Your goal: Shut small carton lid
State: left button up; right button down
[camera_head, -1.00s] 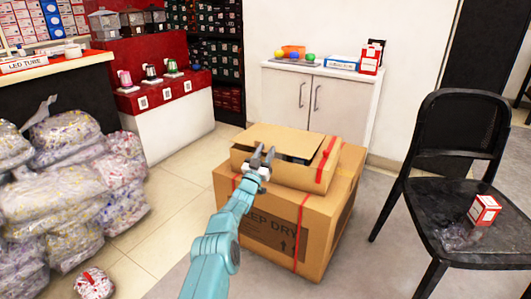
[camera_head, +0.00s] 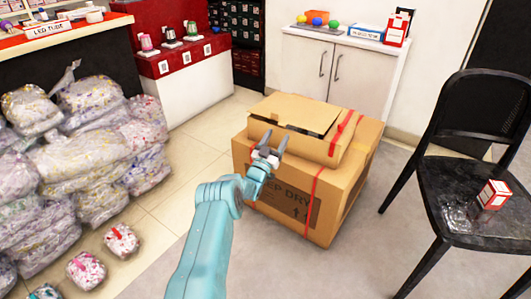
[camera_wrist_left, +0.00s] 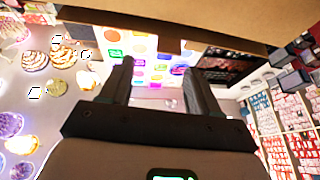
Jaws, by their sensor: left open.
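The small carton (camera_head: 322,150) sits on top of a large cardboard box. Its brown lid (camera_head: 297,110) is partly raised, with a dark gap under its front and right edges. A red band crosses the carton's right end. My left gripper (camera_head: 274,143) is open and empty at the carton's front left, with its fingertips overlapping the carton's front face in the head view. I cannot tell whether they touch it. In the left wrist view the open fingers (camera_wrist_left: 160,80) have no object between them, and brown cardboard (camera_wrist_left: 180,18) spans the top. My right gripper is not in view.
The large box (camera_head: 262,185) stands on the floor. A black chair (camera_head: 470,180) with a small red-white box (camera_head: 494,194) is at the right. Filled plastic bags (camera_head: 80,150) are piled at the left. A white cabinet (camera_head: 340,70) stands behind. Floor is open between bags and box.

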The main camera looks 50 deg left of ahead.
pick_arm(q)
jog(key=p+v, duration=0.2)
jog(key=v, duration=0.7)
jog(key=shift+s+p, duration=0.25)
jog(key=shift+p, duration=0.05)
jog(key=shift+d+f, duration=0.1)
